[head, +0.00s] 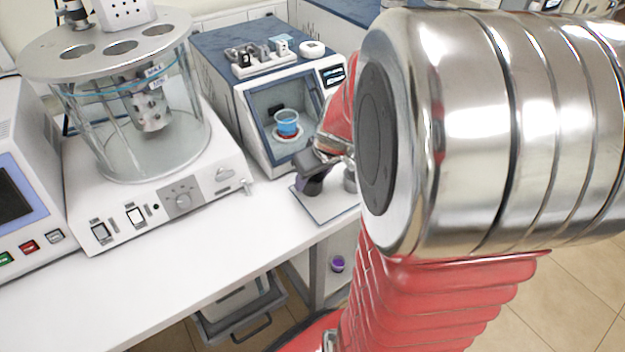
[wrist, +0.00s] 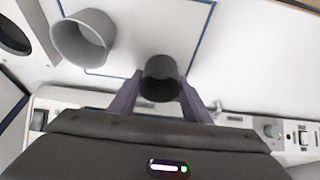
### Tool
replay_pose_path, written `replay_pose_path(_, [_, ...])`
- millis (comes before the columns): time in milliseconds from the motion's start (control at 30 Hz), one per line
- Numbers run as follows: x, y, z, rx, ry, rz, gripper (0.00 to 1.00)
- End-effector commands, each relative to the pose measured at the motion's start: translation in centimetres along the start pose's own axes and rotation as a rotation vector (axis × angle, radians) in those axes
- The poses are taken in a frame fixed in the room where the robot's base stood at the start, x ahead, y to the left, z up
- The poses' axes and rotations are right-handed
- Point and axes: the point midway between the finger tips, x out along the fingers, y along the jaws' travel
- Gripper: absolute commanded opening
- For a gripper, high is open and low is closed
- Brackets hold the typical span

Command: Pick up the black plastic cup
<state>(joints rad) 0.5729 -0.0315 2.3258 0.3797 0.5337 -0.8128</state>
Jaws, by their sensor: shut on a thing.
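The black plastic cup (wrist: 161,70) sits between the two purple fingers of my gripper (wrist: 160,92) in the wrist view, with its open mouth visible. My gripper is shut on it. In the head view, my gripper (head: 308,168) is small and dark at the far end of my arm, and the cup (head: 314,187) shows low beside its fingers, over the white mat. I cannot tell whether the cup touches the mat.
A grey cup (wrist: 83,40) stands left of the black cup on the blue-edged white mat (wrist: 130,22). In the head view, a blue-topped device (head: 248,108) holds a blue cup (head: 287,123) behind my gripper. A glass bath (head: 150,150) stands left. The front bench (head: 180,270) is clear.

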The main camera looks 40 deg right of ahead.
Motion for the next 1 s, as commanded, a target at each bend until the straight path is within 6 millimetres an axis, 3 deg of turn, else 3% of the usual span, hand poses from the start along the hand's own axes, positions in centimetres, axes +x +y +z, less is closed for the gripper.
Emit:
replay_pose_path(600, [-8.2,0.0,-3.5,0.000,0.003,0.001,0.23])
replay_pose_path(1000, [-9.0,0.0,-3.7,0.000,0.000,0.000,0.23])
